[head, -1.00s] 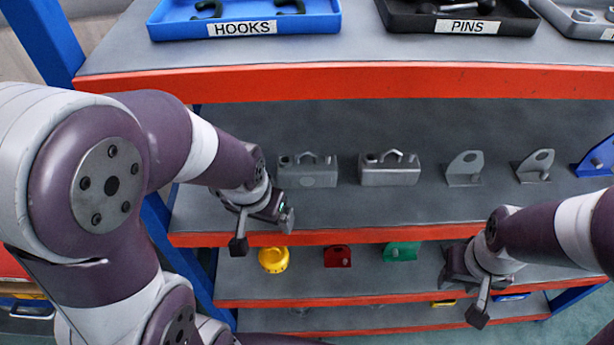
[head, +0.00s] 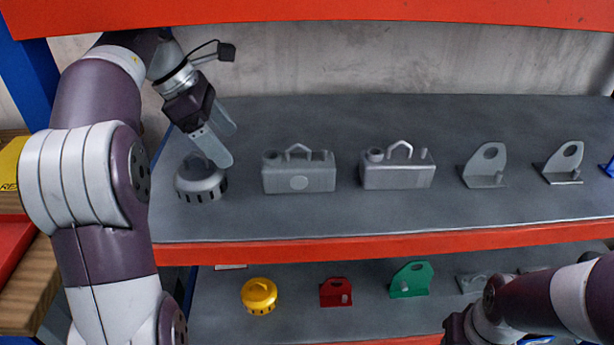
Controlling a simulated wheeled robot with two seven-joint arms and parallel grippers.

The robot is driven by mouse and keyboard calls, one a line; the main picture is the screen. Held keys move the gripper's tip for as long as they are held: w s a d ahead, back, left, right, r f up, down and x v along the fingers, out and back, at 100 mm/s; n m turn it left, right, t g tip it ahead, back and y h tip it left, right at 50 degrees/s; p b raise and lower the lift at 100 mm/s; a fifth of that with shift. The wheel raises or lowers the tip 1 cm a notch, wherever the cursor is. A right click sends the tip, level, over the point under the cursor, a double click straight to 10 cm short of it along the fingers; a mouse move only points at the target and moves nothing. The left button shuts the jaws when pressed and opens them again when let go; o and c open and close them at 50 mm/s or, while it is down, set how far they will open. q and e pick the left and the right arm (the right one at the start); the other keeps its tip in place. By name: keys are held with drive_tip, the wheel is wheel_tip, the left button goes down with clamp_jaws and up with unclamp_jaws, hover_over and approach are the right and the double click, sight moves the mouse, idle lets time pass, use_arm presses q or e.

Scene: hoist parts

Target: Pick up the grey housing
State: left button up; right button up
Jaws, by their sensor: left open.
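A round grey housing (head: 201,181) with slots around its side stands upright at the left end of the middle shelf. My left gripper (head: 227,148) is open and empty, its fingers pointing down just above and to the right of the housing's top. One finger partly overlaps the housing in the view, and I cannot tell whether they touch. Two grey box-shaped parts with a handle on top, a left one (head: 298,173) and a right one (head: 398,168), stand to its right. My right gripper (head: 460,326) is at the bottom edge, mostly cut off, so its jaws cannot be judged.
Two grey brackets (head: 485,167) (head: 561,164) stand further right on the middle shelf (head: 330,219). The lower shelf holds a yellow round part (head: 259,296), a red bracket (head: 336,292) and a green bracket (head: 410,280). An orange-edged shelf (head: 330,13) hangs above.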

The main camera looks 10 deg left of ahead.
use_arm(q)
drive_tip(key=s, duration=0.1)
drive_tip(key=b, duration=0.1)
approach(294, 161)
drive_tip(key=shift+m+g+y, duration=0.3)
drive_tip(key=shift+m, duration=0.1)
drive_tip(key=x, duration=0.4)
drive_tip(key=shift+w+d+f, duration=0.15)
drive_tip(key=shift+w+f, duration=0.05)
drive_tip(key=shift+w, duration=0.1)
drive_tip(key=shift+d+f, duration=0.15)
drive_tip(key=shift+d, duration=0.15)
drive_tip(key=b+x, duration=0.2)
drive_tip(key=x, duration=0.2)
drive_tip(key=shift+w+d+f, duration=0.1)
drive_tip(key=shift+d+f, duration=0.1)
drive_tip(key=shift+f, duration=0.15)
drive_tip(key=shift+r, duration=0.15)
drive_tip(key=c, duration=1.5)
